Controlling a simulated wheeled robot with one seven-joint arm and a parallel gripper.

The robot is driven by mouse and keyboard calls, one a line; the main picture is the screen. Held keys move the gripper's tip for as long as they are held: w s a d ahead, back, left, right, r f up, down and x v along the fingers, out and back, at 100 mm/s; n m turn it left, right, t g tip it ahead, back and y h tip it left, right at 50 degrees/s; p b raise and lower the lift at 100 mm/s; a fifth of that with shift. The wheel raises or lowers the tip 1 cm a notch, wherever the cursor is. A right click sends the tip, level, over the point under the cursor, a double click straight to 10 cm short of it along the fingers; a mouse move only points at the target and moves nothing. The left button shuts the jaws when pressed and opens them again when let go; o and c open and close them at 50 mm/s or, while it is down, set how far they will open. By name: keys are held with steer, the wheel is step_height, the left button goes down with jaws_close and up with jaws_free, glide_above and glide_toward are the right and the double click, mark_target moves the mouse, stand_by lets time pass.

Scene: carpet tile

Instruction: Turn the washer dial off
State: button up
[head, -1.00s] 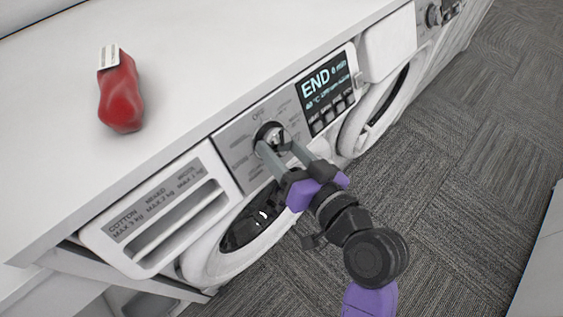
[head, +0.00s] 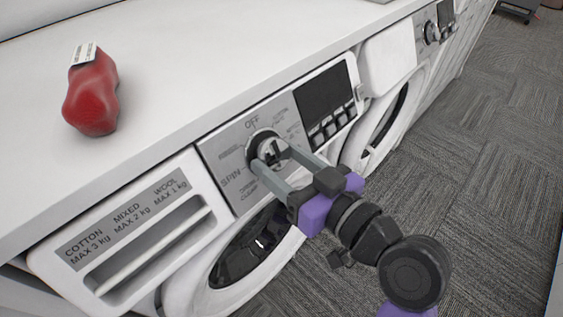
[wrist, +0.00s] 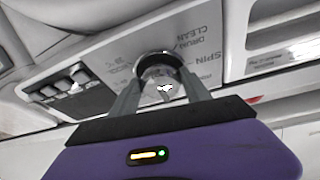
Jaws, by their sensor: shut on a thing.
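The washer dial (head: 262,141) is a round dark-rimmed knob with a silver face on the washer's control panel (head: 223,151). OFF is printed above it and SPIN to its lower left. My gripper (head: 268,158) is shut on the dial, with one grey finger on each side. In the wrist view the dial (wrist: 158,60) sits between the fingers and its face is partly hidden. The washer's display (head: 323,98), right of the dial, is dark and blank.
A red bottle-like object (head: 91,98) with a white label lies on the white countertop (head: 200,60). A detergent drawer (head: 140,235) is left of the panel. A second washer (head: 400,85) stands to the right. Grey carpet (head: 470,150) is open in front.

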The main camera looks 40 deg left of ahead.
steer(key=o, duration=1.4)
steer(key=shift+d, duration=0.1)
steer(key=v, duration=0.7)
steer(key=shift+s+d+r, duration=0.1)
steer(key=shift+d, duration=0.2)
